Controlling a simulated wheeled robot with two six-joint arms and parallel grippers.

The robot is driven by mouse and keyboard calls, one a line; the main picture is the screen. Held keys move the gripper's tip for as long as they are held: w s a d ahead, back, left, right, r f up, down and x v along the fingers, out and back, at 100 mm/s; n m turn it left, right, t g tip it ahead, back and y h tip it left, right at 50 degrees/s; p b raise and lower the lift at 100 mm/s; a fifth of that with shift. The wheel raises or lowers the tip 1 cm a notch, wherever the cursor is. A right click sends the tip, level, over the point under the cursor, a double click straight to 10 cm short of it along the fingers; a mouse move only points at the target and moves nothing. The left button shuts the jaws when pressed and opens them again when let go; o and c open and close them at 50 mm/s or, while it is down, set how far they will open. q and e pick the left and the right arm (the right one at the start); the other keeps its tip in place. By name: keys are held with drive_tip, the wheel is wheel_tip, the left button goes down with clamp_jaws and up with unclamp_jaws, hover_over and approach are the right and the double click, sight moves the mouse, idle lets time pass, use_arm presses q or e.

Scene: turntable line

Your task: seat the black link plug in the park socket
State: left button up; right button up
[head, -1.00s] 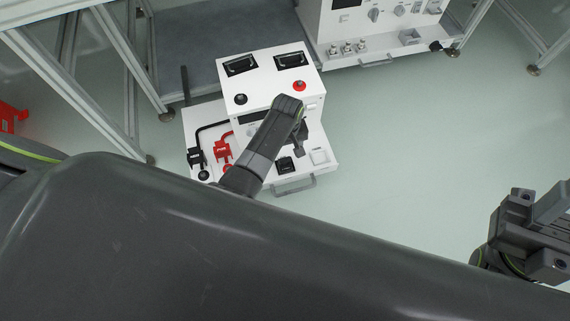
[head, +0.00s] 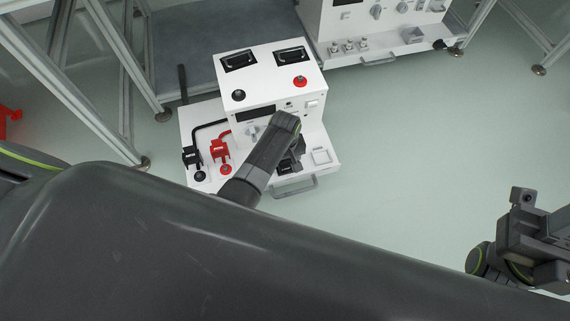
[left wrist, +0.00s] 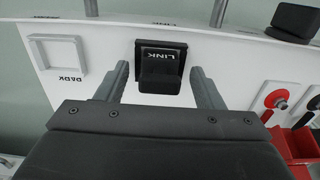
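The black link plug (left wrist: 160,70) sits on the front ledge of the white unit (head: 268,78), upright below the lettering LINK in the left wrist view. The park socket, an empty white square frame (left wrist: 57,55), lies to its left there; it also shows in the head view (head: 321,156), right of my gripper. My left gripper (left wrist: 160,85) is open, one finger on each side of the plug, with gaps visible on both sides. In the head view my left gripper (head: 291,160) largely hides the plug. My right gripper (head: 540,240) is far right, away from the unit; its finger opening is unclear.
A red plug (head: 219,149) and a black plug (head: 192,156) with cables stand on the unit's left side. A handle (head: 296,188) juts from the front edge. A second white unit (head: 375,30) stands behind. Floor to the right is clear.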

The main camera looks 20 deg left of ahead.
use_arm(q)
drive_tip(key=c, duration=1.1)
